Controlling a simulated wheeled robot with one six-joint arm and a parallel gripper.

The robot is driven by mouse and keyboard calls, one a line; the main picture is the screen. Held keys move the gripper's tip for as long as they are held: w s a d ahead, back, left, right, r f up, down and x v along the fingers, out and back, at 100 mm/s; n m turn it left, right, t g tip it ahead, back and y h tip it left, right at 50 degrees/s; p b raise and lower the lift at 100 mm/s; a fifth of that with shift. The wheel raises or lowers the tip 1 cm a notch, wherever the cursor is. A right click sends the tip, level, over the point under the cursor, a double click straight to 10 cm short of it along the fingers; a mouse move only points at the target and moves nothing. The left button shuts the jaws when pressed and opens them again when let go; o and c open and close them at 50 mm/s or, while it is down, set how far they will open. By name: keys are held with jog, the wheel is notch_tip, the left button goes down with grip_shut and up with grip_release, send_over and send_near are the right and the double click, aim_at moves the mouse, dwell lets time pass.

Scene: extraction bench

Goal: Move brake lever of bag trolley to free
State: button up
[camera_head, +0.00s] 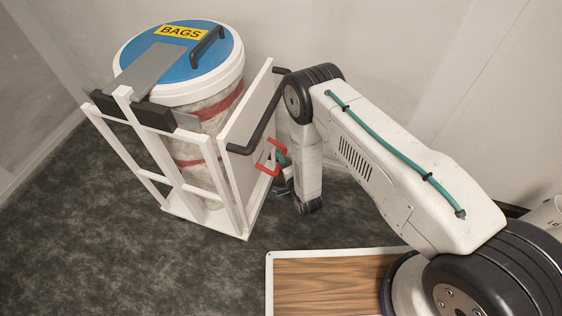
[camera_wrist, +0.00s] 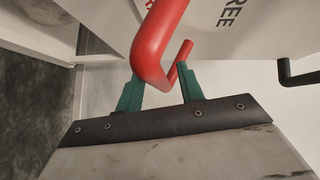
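The bag trolley (camera_head: 233,205) is a white frame with a pale side panel (camera_head: 252,112). Its brake lever is a red bent handle (camera_head: 266,169), partly hidden by my gripper in the head view. In the wrist view the red lever (camera_wrist: 158,38) is close up, and its bent end lies over the gap between my green fingers. My gripper (camera_wrist: 160,90) has its fingers apart, one on each side of the lever's end; I cannot tell whether they touch it. The word FREE (camera_wrist: 229,38) shows on the panel right of the lever, with a red letter at its left.
A large drum with a blue lid marked BAGS (camera_head: 180,58) stands in the trolley. A black push handle (camera_head: 265,128) sticks out above the lever, near my arm. A wood-topped surface (camera_head: 325,287) lies at the front. Dark floor (camera_head: 90,250) is clear at the left.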

jog(key=shift+w+a, duration=0.1)
jog(key=shift+w, duration=0.15)
jog(key=shift+c, duration=0.4)
grip_shut()
